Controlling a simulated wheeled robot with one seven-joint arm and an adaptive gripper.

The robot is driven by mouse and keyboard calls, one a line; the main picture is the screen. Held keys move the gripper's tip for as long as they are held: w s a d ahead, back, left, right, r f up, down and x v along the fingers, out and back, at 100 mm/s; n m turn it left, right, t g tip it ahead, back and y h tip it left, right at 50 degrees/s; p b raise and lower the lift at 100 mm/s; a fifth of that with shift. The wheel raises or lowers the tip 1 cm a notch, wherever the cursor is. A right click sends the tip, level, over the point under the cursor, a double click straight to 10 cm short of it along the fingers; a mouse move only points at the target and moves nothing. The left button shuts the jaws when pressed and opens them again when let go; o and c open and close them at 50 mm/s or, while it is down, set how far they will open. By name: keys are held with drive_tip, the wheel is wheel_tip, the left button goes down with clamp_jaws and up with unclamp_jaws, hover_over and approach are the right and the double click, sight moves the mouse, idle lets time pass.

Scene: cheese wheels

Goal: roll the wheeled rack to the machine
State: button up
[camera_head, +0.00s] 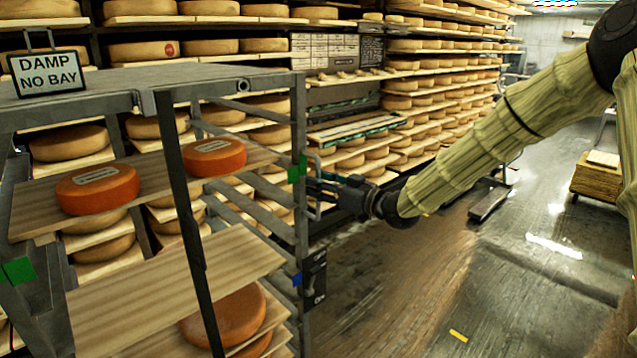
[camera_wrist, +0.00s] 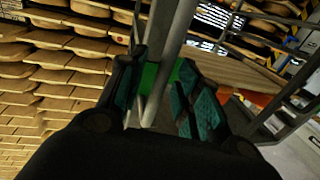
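The wheeled rack (camera_head: 301,160) is a grey metal frame with wooden shelves, filling the left of the head view; its wheels are out of sight. Orange cheese wheels (camera_head: 97,188) lie on its upper board. A light metal handle (camera_head: 316,212) stands out from its right post, near a green marker (camera_head: 297,170). My gripper (camera_head: 318,190) reaches the handle from the right. In the wrist view my gripper (camera_wrist: 160,95) has its fingers apart, with the post (camera_wrist: 171,40) and handle in the gap between them. Firm contact cannot be told. I cannot make out the machine.
A sign reading "DAMP NO BAY" (camera_head: 47,74) stands on the rack's top. Tall shelves of cheese (camera_head: 440,95) line the back. Bare wet floor (camera_head: 500,270) lies to the right, with a yellow mark (camera_head: 458,336). A wooden box (camera_head: 594,182) stands at the far right.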

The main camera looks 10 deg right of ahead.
drive_tip(key=shift+w+a, duration=0.15)
drive_tip(key=shift+a, duration=0.1)
drive_tip(key=shift+c, duration=0.4)
clamp_jaws()
